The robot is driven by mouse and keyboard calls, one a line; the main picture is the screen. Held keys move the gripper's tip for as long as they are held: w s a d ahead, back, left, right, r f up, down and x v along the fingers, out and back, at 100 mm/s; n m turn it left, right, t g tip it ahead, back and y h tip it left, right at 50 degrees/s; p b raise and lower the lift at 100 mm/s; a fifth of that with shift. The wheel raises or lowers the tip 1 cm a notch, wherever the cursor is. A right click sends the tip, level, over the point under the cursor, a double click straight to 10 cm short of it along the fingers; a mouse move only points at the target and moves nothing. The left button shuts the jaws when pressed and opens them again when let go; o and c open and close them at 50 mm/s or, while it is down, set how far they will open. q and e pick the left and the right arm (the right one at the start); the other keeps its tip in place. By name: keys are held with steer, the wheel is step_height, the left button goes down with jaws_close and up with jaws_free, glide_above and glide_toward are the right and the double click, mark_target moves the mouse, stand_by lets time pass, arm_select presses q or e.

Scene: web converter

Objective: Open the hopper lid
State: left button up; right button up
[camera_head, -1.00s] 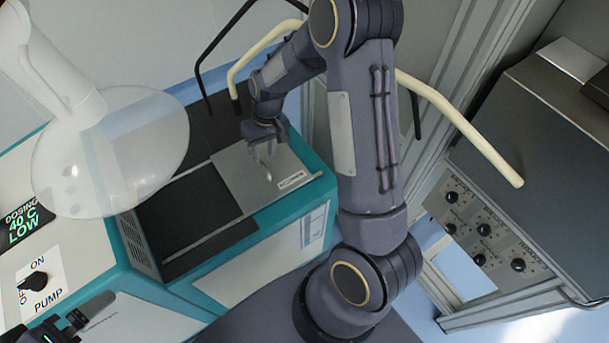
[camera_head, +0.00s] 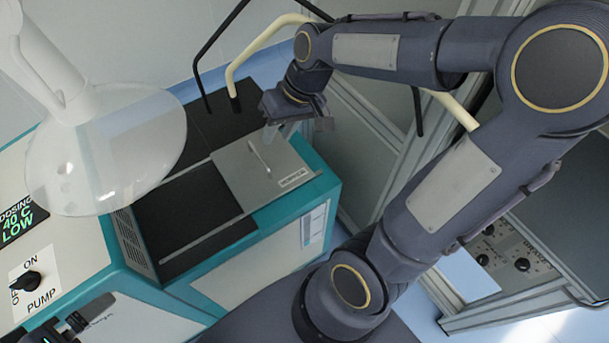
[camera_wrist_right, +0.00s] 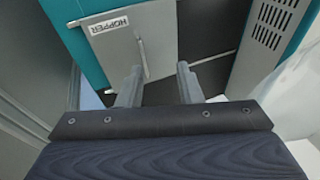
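The hopper lid (camera_head: 240,186) is a flat grey panel on top of the teal and white machine, with a light bar handle (camera_head: 260,157) and a label. In the right wrist view the label on the lid (camera_wrist_right: 165,22) reads HOPPER, and the handle (camera_wrist_right: 142,58) shows beyond the fingers. A dark area lies beside the lid. My right gripper (camera_head: 282,132) is above the lid's back edge; in the wrist view its fingers (camera_wrist_right: 160,84) are apart with nothing between them, clear of the handle. My left gripper (camera_head: 76,322) shows only partly at the lower left; its fingers are unclear.
A translucent dome (camera_head: 105,150) on a white arm hangs left of the lid. A pump knob (camera_head: 30,281) is on the left panel. A grey cabinet with knobs (camera_head: 522,264) stands at right, partly behind my arm.

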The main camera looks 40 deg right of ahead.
steer(key=s+a+t+b, duration=0.1)
steer(key=s+a+t, duration=0.1)
steer(key=s, duration=1)
steer(key=shift+a+r+t, duration=0.4)
steer(key=shift+a, duration=0.15)
steer(key=shift+s, duration=0.15)
